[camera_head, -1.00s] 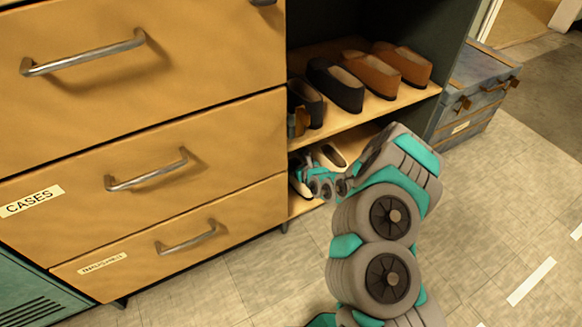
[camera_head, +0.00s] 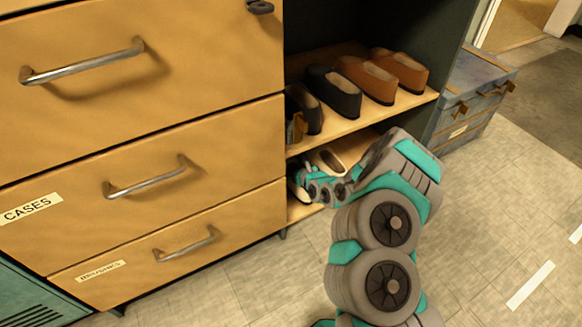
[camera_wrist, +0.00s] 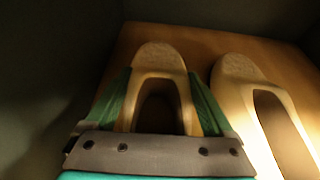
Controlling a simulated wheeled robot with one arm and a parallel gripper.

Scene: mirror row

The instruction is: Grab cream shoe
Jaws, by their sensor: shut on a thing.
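The held shoe is mostly hidden there by the cabinet side and gripper.
Black shoes (camera_head: 334,91) and brown shoes (camera_head: 398,72) stand on the shelf above (camera_head: 352,122), close over my arm. Wooden drawers (camera_head: 150,180) with metal handles are on the left. A blue chest (camera_head: 474,95) stands at right. The floor (camera_head: 490,240) in front is clear.

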